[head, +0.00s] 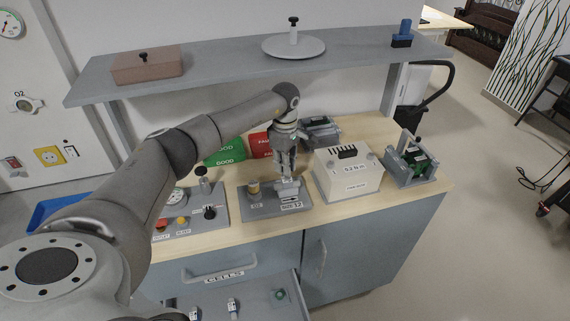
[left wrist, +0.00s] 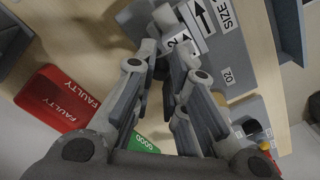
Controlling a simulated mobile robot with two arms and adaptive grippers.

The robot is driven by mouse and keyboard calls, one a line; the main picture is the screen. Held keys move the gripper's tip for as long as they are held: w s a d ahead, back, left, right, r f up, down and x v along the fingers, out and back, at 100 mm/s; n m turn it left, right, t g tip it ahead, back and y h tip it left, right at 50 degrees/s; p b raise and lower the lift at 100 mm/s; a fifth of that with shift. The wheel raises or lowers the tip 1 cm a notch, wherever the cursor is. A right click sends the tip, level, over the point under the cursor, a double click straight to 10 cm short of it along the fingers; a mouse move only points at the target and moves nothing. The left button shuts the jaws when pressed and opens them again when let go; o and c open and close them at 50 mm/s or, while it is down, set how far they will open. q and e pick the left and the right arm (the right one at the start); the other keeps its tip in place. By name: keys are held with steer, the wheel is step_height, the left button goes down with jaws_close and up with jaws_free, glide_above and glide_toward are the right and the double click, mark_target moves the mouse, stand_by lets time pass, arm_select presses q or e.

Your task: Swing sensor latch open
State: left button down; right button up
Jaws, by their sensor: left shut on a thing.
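The grey sensor fixture (head: 265,211) stands on the bench, with an "O2" label and a "SIZE 12" label at its front edge. A brass-coloured cylinder (head: 254,188) stands at its left. The small grey sensor latch (head: 288,195) is at its right. My left gripper (head: 286,181) points down and is shut on the latch, whose gripped part is mostly hidden by the fingers. In the left wrist view the gripper's fingertips (left wrist: 169,49) come in beside the fixture (left wrist: 232,66) and its arrow label. My right gripper is not in view.
A white tester box (head: 348,178) stands right of the fixture, with a green-board unit (head: 412,160) beyond. A panel with knobs (head: 195,212) is at left. Green GOOD (head: 225,151) and red FAULTY (head: 260,144) trays lie behind. A shelf (head: 225,60) overhangs. An open drawer (head: 250,300) is below.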

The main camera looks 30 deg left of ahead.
arm_select(q)
steer(key=shift+n, duration=0.3)
steer(key=n+b, duration=0.2)
steer(key=shift+w+d+f+n, duration=0.1)
steer(key=shift+w+d+n, duration=0.05)
steer(key=shift+w+n, duration=0.2)
steer(key=n, duration=0.1)
steer(key=n+b, duration=0.1)
steer(key=n, duration=0.2)
steer(key=shift+w+d+n+b, duration=0.1)
steer(key=shift+w+n+b, duration=0.2)
steer(key=shift+n+b, duration=0.05)
steer(key=n, duration=0.2)
steer(key=n+b, duration=0.1)
steer(key=n, duration=0.1)
steer(key=shift+w+n, duration=0.3)
steer(key=shift+w, duration=0.1)
steer(key=n, duration=0.4)
steer(key=shift+w+a+n, duration=0.25)
steer(key=shift+w+n, duration=0.1)
steer(key=shift+n, duration=0.05)
steer(key=c, duration=1.4)
jaws_free()
